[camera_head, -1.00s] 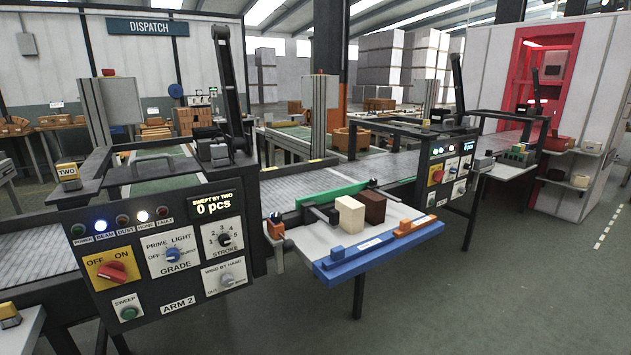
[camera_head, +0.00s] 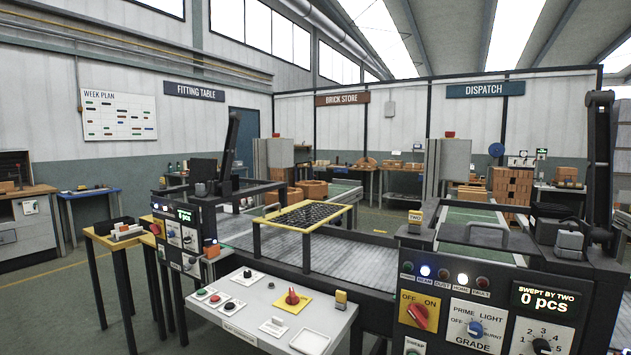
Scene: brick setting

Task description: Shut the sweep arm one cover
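Neither of my grippers is in view. The sweep station at the left, probably arm one, has a dark control panel (camera_head: 180,237) with a lit display and knobs. A tall black post (camera_head: 231,148) stands tilted above it. A dark flat panel (camera_head: 203,171) shows near the post, but I cannot tell whether it is the cover or whether the cover is open. The nearer station at the right has a control panel (camera_head: 490,315) reading "SWEPT BY TWO 0 pcs". A handled cover (camera_head: 474,234) lies flat over its frame.
A grey conveyor (camera_head: 340,262) runs between the stations, under a yellow-edged mesh guard (camera_head: 304,216). A pale console (camera_head: 265,312) with buttons stands in front. A yellow table (camera_head: 120,240) holds a black tray at left. Open floor lies left of it.

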